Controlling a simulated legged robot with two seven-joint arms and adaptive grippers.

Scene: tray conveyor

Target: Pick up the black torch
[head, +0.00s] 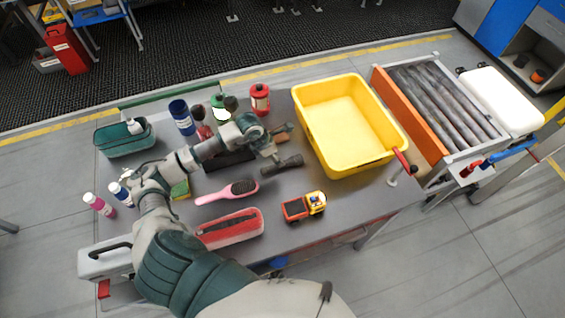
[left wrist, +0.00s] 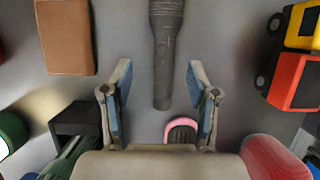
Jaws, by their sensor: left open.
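The black torch (head: 290,162) lies on the grey table, left of the yellow crate. In the left wrist view the torch (left wrist: 164,50) points down the picture, its narrow handle end between the fingers and its wider end beyond them. My left gripper (head: 272,156) is at the torch's left end in the head view. In the left wrist view the gripper (left wrist: 160,82) is open, with a finger on each side of the handle and visible gaps. I cannot tell its exact height above the table. My right gripper is not in view.
A yellow crate (head: 341,92) stands right of the torch. A toy truck (head: 304,207), pink hairbrush (head: 228,192) and red tray (head: 232,230) lie nearer. A brown block (left wrist: 66,38) lies beside the torch. Bottles, including a red one (head: 260,98), stand behind.

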